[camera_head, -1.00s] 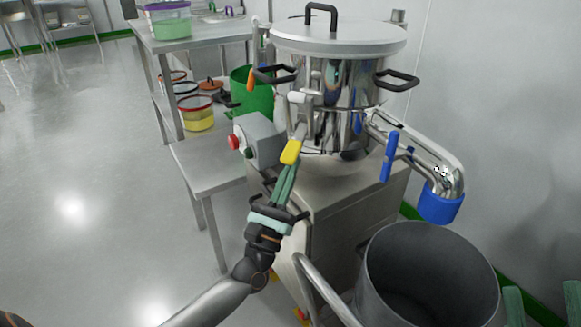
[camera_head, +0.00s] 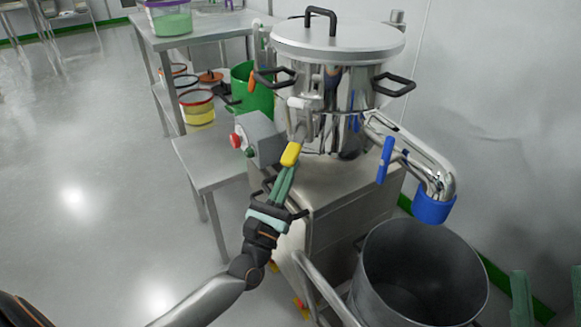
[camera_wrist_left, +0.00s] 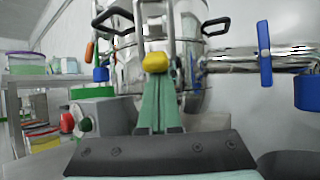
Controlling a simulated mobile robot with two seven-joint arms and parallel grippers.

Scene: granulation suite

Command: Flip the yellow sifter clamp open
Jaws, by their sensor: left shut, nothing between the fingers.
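The yellow sifter clamp (camera_head: 291,153) is a short yellow grip at the lower end of a metal lever on the front of the steel sifter (camera_head: 345,85). The lever hangs down, slanting a little to the left. My left gripper (camera_head: 284,176) has its green fingers shut, with nothing between them. Its tips are just below the yellow grip. In the left wrist view the clamp's yellow end (camera_wrist_left: 155,62) sits right at the fingertips (camera_wrist_left: 157,80); I cannot tell whether they touch. Part of my right gripper (camera_head: 521,300) shows at the lower right; its jaw state is unclear.
A control box (camera_head: 258,138) with red and green buttons stands left of the sifter. A blue-handled outlet pipe (camera_head: 420,165) reaches right above a grey bin (camera_head: 425,270). A steel table (camera_head: 195,38) with tubs is at the left. The floor there is clear.

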